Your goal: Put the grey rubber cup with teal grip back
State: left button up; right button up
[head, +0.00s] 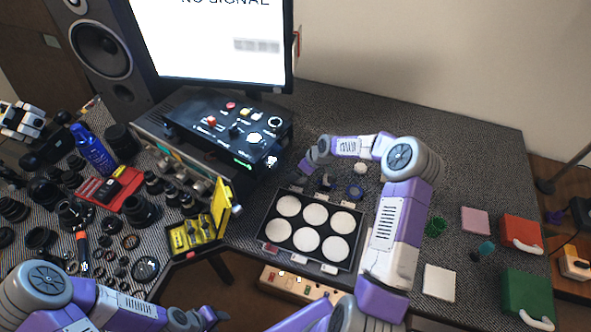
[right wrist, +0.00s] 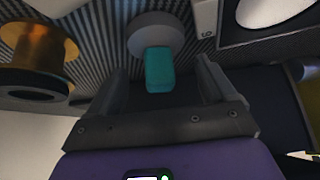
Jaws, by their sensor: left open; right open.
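The grey rubber cup with teal grip shows in the right wrist view: a round grey base (right wrist: 156,33) with a teal block (right wrist: 159,72) pointing toward me. It lies ahead of my right gripper (right wrist: 162,78), whose fingers are apart on either side of the teal grip with gaps visible. In the head view my right gripper (head: 308,164) is low behind the back left of the black tray (head: 262,218); I cannot make out the cup there. My left gripper (head: 208,317) is open and empty at the bottom edge, away from the cup.
A gold spool-like part (right wrist: 34,62) stands left of the cup. A blue ring (head: 355,191) lies behind the tray of white discs. Lens parts crowd the left of the table, beside a yellow case (head: 222,210). Pads and red and green boxes (head: 527,293) stand at right.

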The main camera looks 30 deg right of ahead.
jog(key=p+v, duration=0.1)
jog(key=v, duration=0.8)
jog(key=shift+r, duration=0.35)
jog(key=shift+s, duration=0.15)
jog(key=shift+r+p, duration=0.1)
jog(key=shift+p, duration=0.25)
